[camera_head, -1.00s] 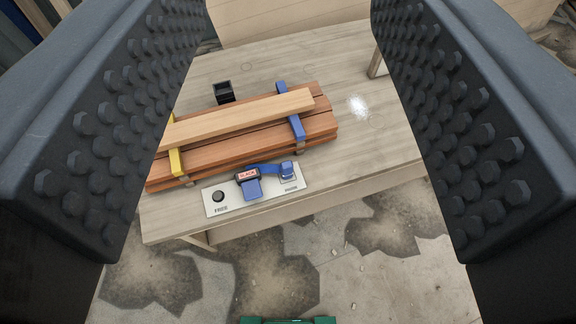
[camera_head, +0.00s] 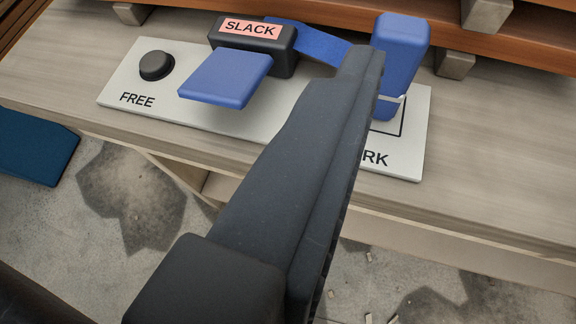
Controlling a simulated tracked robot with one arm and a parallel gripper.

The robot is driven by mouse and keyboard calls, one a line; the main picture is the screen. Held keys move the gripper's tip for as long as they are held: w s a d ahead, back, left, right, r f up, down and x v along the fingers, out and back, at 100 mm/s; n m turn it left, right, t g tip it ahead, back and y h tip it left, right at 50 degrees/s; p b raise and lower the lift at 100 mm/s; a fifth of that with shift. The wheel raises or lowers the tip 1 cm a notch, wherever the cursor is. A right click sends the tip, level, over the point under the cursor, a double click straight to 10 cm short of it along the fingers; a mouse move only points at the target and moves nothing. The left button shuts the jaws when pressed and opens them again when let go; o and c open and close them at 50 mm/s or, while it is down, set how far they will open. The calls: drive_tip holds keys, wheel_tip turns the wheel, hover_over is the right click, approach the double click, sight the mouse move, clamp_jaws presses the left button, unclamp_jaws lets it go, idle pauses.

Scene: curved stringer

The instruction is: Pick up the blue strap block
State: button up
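The blue strap block (camera_head: 401,52) stands upright at the right end of a white plate (camera_head: 120,97), over the box outline marked with letters ending "RK". A blue strap (camera_head: 310,42) runs left from it to a black housing with a pink SLACK label (camera_head: 250,28). A blue lever (camera_head: 226,79) sticks out of the housing. One dark finger of my gripper (camera_head: 364,70) crosses the middle, its tip at the block's left side. Contact is unclear. The second finger is not visible, and my finger hides part of the plate and the block's lower left.
Wooden boards (camera_head: 540,45) on grey supports lie behind the block. The table's front edge (camera_head: 460,230) is below the plate, with cracked floor beyond. A dark blue object (camera_head: 35,147) is at the left.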

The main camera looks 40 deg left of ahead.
sight(398, 67)
drive_tip(key=shift+y, duration=0.5)
drive_tip(key=w+a+f, duration=0.1)
drive_tip(key=w+f, duration=0.1)
drive_tip(key=w+a+f+b, duration=0.1)
drive_tip(key=f, duration=0.1)
drive_tip(key=w+a+f, duration=0.1)
drive_tip(key=w+f, duration=0.1)
drive_tip(key=shift+w+a+f+b, duration=0.25)
drive_tip(key=shift+w+b, duration=0.1)
drive_tip(key=shift+b, duration=0.05)
drive_tip(key=shift+w+a, duration=0.1)
drive_tip(key=shift+w, duration=0.35)
drive_tip(key=shift+b+x, duration=0.75)
drive_tip(key=shift+x, duration=1.75)
drive_tip(key=shift+a, duration=0.15)
drive_tip(key=c, duration=1.2)
